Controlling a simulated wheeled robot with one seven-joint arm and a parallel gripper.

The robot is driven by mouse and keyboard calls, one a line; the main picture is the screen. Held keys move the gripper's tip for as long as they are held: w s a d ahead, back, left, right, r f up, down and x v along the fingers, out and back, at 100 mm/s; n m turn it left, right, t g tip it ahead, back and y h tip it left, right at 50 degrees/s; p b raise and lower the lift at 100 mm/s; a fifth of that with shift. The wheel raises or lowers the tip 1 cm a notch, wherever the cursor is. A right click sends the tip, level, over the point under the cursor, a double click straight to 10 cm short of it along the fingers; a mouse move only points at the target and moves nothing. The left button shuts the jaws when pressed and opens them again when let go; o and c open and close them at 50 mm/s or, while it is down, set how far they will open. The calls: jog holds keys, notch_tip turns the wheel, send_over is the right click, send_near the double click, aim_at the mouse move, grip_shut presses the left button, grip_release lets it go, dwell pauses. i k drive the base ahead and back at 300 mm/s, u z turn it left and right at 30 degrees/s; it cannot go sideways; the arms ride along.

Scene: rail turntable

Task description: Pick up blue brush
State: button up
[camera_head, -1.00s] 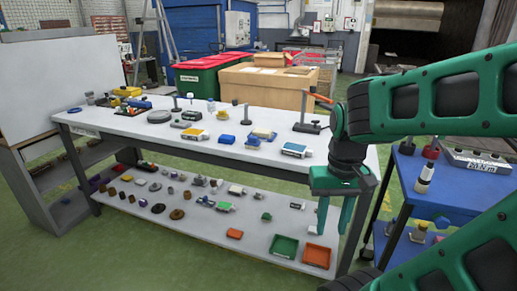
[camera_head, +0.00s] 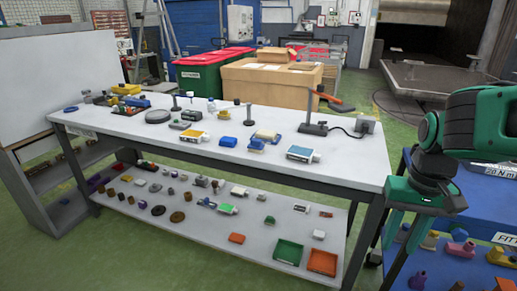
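I cannot tell for sure which item is the blue brush. My gripper (camera_head: 398,244) hangs past the table's right end, in front of the blue cart. Its two green fingers point down and stand apart, with nothing seen between them.
A lower shelf (camera_head: 200,237) holds many small parts, a green tray (camera_head: 288,252) and an orange tray (camera_head: 322,262). A blue cart (camera_head: 487,191) with parts stands at right. A dark stand with an orange-tipped arm (camera_head: 314,127) rises from the tabletop. Green floor lies in front.

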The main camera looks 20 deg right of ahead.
aim_at(256, 146)
jog(key=z, duration=0.05)
jog(key=i, duration=1)
jog(key=u, duration=0.05)
